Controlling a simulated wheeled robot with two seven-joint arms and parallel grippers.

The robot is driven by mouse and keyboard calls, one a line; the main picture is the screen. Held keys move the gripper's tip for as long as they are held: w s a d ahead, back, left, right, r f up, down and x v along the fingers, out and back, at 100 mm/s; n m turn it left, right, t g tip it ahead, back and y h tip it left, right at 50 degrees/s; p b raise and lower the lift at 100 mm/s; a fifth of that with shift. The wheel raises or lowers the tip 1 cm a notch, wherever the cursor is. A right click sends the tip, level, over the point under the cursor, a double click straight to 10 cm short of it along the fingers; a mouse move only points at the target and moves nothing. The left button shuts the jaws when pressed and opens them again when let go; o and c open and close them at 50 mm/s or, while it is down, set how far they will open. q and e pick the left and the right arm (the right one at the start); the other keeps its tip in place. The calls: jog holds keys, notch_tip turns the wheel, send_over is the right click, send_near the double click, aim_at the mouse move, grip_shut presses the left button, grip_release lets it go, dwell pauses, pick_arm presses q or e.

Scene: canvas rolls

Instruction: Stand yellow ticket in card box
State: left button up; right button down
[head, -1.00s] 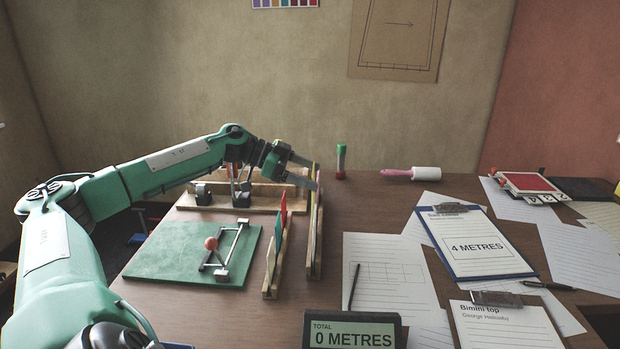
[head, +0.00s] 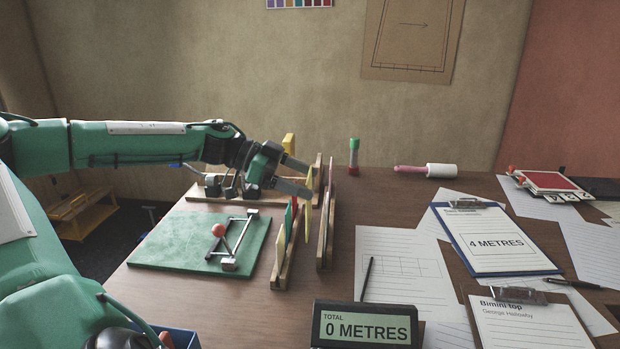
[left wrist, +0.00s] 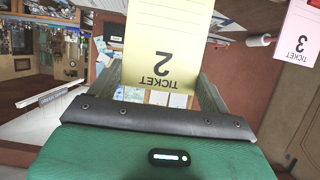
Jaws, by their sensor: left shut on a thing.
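My left gripper (head: 304,180) is shut on the yellow ticket (head: 308,208), which hangs upright, edge-on, in the head view. In the left wrist view the yellow ticket (left wrist: 162,45) shows its face, with an upside-down "TICKET 2", between the fingers. It is beside the right wooden rack (head: 323,245), which holds a pinkish upright ticket; this "3" ticket (left wrist: 299,32) shows at the right in the left wrist view. I cannot tell for sure which thing is the card box; a blue box (head: 182,338) is partly seen at the lower left. My right gripper is not in view.
A left wooden rack (head: 284,272) holds red, green and yellow cards upright. A green mat (head: 175,243) with a metal frame and red ball lies left of it. A "0 METRES" display (head: 365,327), papers and clipboards (head: 490,240) fill the right side.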

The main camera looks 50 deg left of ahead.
pick_arm(q)
jog(key=s, duration=0.1)
jog(key=s+d, duration=0.1)
jog(key=s, duration=0.1)
jog(key=s+d+b, duration=0.1)
jog(key=s, duration=0.1)
jog(key=shift+s+d, duration=0.1)
jog(key=shift+s, duration=0.1)
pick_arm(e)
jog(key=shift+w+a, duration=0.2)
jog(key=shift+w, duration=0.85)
